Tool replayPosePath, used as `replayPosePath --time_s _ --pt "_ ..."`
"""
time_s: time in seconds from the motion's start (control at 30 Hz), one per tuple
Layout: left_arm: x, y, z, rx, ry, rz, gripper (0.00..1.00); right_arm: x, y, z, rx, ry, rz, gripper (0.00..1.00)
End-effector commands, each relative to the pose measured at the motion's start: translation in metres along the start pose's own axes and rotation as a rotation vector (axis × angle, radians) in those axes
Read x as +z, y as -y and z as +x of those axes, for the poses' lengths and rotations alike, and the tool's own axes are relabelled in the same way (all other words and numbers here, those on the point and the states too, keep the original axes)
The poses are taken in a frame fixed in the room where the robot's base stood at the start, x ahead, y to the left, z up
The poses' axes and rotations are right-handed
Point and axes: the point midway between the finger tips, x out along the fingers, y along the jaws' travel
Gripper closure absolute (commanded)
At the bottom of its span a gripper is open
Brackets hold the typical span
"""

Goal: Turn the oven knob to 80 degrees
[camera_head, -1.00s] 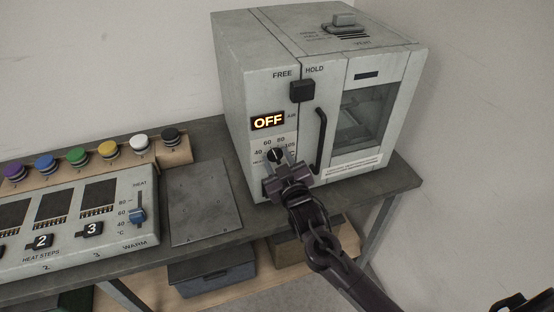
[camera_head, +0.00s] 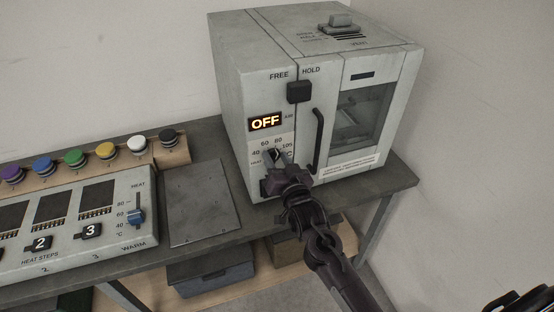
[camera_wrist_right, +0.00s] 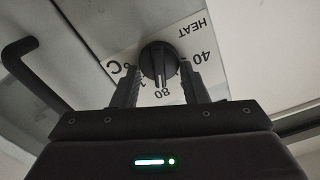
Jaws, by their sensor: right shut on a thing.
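The oven (camera_head: 238,160) is a grey box on the bench, with a lit display (camera_head: 265,123) that reads OFF. Its black knob (camera_wrist_right: 158,58) sits on a dial plate marked 40, 60, 80 and 105 in the head view. In the right wrist view the dial appears upside down, and the knob's pale pointer line points toward the 80. My right gripper (camera_head: 275,160) is at the knob, with one finger on each side, shut on it. The gripper hides most of the knob in the head view and a finger covers some dial marks. My left gripper is not in view.
A black FREE/HOLD switch (camera_head: 299,92) and a black door handle (camera_head: 318,140) are close by on the oven front. A heat-step panel (camera_head: 120,225) and several coloured knobs stand on the left. A bare metal plate (camera_head: 203,203) lies between.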

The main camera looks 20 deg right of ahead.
Motion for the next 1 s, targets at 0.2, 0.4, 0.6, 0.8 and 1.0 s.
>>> replayPosePath --time_s 0.2,0.4,0.6,0.8,1.0 --pt "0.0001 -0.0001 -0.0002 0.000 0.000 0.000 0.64 0.0002 -0.0002 0.0000 0.000 0.001 0.021 0.83" --pt "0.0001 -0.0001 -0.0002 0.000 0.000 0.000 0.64 0.0002 -0.0002 0.0000 0.000 0.000 0.022 0.83" --pt "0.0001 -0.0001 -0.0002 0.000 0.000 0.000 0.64 0.0001 -0.0002 0.0000 0.000 0.000 0.021 0.50" --pt "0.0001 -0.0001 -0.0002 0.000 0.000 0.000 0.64 0.0000 -0.0002 0.0000 0.000 0.000 0.020 0.39" --pt "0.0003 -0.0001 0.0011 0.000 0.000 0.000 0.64 0.0008 -0.0005 -0.0029 0.000 0.000 0.020 0.39"
